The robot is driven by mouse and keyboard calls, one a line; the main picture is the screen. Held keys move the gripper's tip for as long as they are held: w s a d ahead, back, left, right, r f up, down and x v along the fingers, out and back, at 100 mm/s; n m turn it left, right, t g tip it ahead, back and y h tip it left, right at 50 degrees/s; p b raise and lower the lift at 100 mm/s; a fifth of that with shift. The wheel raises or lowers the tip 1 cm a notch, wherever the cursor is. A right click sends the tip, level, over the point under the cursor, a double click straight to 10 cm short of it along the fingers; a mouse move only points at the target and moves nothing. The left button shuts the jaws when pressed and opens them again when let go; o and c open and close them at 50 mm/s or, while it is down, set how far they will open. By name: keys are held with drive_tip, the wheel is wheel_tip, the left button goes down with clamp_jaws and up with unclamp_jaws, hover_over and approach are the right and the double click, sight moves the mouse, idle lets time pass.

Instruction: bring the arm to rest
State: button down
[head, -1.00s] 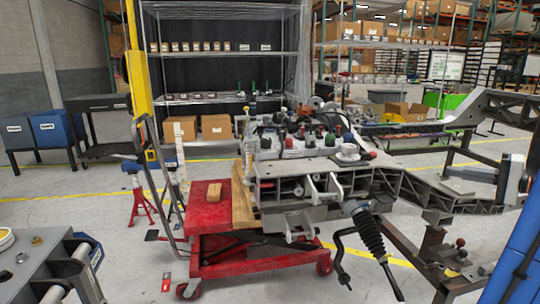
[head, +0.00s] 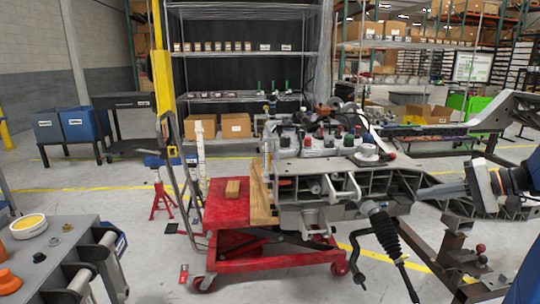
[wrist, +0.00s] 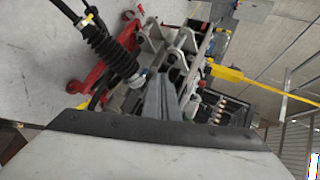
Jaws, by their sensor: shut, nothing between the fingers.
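My gripper (head: 424,192) is at the right of the head view, on the end of my dark blue arm, its fingers pointing left. The fingers are together and empty, in front of the right part of the metal chassis frame (head: 290,188). In the wrist view my gripper (wrist: 163,78) shows as a tapered grey shape rising from a dark bar. Behind its tips are the chassis brackets and a black ribbed boot (wrist: 107,45). I cannot tell exactly how far the tips are from the frame.
A grey bench (head: 40,262) with orange parts and a round tin (head: 28,224) is at the near left. A black steering link with a boot (head: 385,233) hangs at the chassis front. Floor shows between bench and cart.

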drive_tip(key=s+a+f+n+g+h, duration=0.1)
drive_tip(key=s+a+f+g+h, duration=0.2)
drive_tip(key=a, duration=0.5)
drive_tip(key=s+a+f+n+g, duration=0.2)
drive_tip(key=s+a+f, duration=0.25)
drive_tip(key=a, duration=0.35)
drive_tip(key=s+a+f+n+h, duration=0.2)
drive_tip(key=s+f+h, duration=0.1)
drive_tip(key=s, duration=0.3)
drive_tip(key=s+a+f+n+t+h, duration=0.1)
drive_tip(key=s+a+f+n+h, duration=0.1)
drive_tip(key=s, duration=0.5)
drive_tip(key=shift+s+a+f+n+t+h, duration=0.2)
drive_tip(key=shift+f+n+t+h, duration=0.15)
drive_tip(key=shift+h, duration=0.45)
